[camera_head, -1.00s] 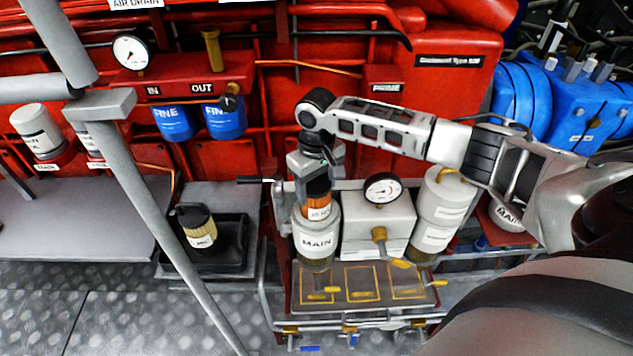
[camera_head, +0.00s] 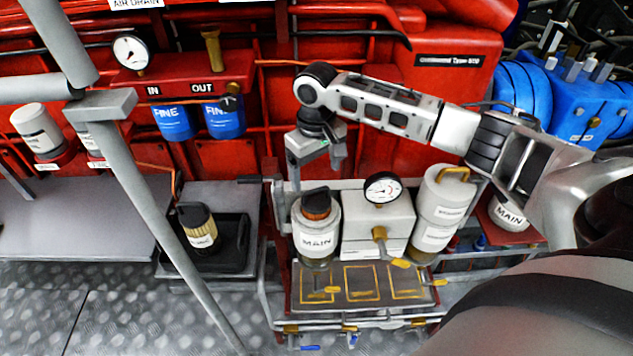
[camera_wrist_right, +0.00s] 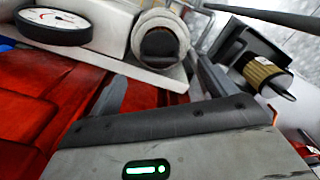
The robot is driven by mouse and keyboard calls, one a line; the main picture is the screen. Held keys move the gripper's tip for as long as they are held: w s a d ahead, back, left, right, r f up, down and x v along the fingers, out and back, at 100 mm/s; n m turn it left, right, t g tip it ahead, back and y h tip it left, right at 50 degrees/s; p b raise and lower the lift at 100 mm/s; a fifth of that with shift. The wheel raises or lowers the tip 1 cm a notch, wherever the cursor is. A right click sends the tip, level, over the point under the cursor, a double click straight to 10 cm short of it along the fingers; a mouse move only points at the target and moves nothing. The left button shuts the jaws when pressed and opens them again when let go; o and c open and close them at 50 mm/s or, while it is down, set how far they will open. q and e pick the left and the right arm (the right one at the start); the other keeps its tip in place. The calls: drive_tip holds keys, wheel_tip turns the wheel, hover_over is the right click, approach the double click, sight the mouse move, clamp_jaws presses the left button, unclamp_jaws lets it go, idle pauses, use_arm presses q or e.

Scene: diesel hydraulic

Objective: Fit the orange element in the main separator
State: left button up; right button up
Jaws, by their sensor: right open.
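My right gripper (camera_head: 316,168) is open and empty, above and slightly behind the jar, apart from the element. My left gripper is not in view.
A white box with a gauge (camera_head: 383,188) and a white canister (camera_head: 440,210) stand right of the jar. A tan element (camera_head: 198,227) stands in a black tray (camera_head: 235,255) at left. A grey post (camera_head: 150,200) crosses the left side. A marked plate (camera_head: 362,284) lies in front.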

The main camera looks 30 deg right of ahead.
wheel_tip(320, 180, up, 8)
drive_tip(key=f, duration=0.1)
drive_tip(key=s+a+f+n+t+y, duration=0.1)
drive_tip(key=s+a+f+t+y, duration=0.2)
drive_tip(key=a+f, duration=0.55)
drive_tip(key=s+a+f+n+t+y, duration=0.2)
drive_tip(key=s+a+f, duration=0.3)
drive_tip(key=a+f, duration=0.3)
drive_tip(key=s+m+t+h, duration=0.1)
drive_tip(key=s+t, duration=0.4)
drive_tip(key=s, duration=0.5)
drive_tip(key=shift+d+r+t+h, duration=0.3)
drive_tip(key=shift+d+h, duration=0.1)
drive_tip(key=shift+d, duration=0.05)
drive_tip(key=shift+s, duration=0.15)
